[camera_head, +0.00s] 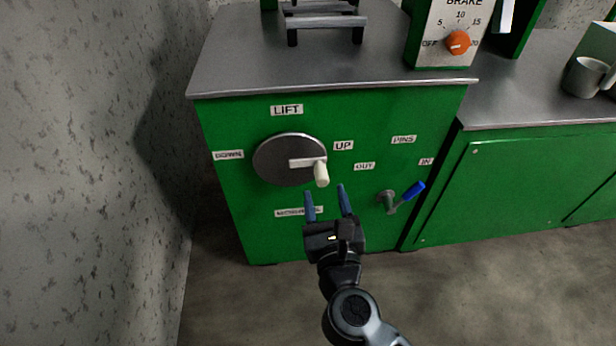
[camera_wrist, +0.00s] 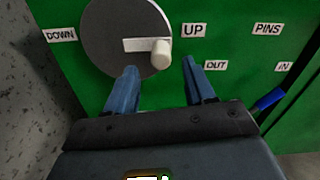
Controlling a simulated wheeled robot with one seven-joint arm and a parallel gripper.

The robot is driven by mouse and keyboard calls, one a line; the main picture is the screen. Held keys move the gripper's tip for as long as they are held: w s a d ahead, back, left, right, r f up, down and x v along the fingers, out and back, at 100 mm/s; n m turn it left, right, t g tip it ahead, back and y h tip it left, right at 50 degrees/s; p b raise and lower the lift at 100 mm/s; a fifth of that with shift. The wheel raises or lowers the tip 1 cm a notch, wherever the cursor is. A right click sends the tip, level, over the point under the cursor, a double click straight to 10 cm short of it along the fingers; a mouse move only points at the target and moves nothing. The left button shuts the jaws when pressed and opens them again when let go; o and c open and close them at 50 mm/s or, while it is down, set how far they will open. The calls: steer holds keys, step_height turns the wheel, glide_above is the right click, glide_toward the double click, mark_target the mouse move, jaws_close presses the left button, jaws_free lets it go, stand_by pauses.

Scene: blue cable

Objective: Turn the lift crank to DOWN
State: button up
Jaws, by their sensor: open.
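The lift crank is a round grey disc (camera_head: 275,165) on the green cabinet front, under a LIFT label (camera_head: 287,110). Its pale arm points right, towards the UP label (camera_head: 343,145), and ends in a white knob (camera_head: 321,174). The DOWN label (camera_head: 228,155) is left of the disc. My gripper (camera_head: 327,189) is open, its blue fingers just below and in front of the knob. In the wrist view the knob (camera_wrist: 161,54) shows beyond and between the two fingertips (camera_wrist: 159,68). I see no contact.
A lever with a blue handle (camera_head: 413,191) is right of my gripper, near the PINS label (camera_head: 404,139). An orange brake dial (camera_head: 458,42) is on the box above. A grey mug (camera_head: 585,77) stands on the right counter. A speckled wall (camera_head: 100,150) is at left.

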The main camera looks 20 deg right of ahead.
mark_target(323, 184)
steer(key=x, duration=0.7)
steer(key=shift+w+d+b, duration=0.1)
steer(key=shift+w+b, duration=0.05)
steer(key=shift+b, duration=0.2)
steer(key=shift+c, duration=0.3)
jaws_close()
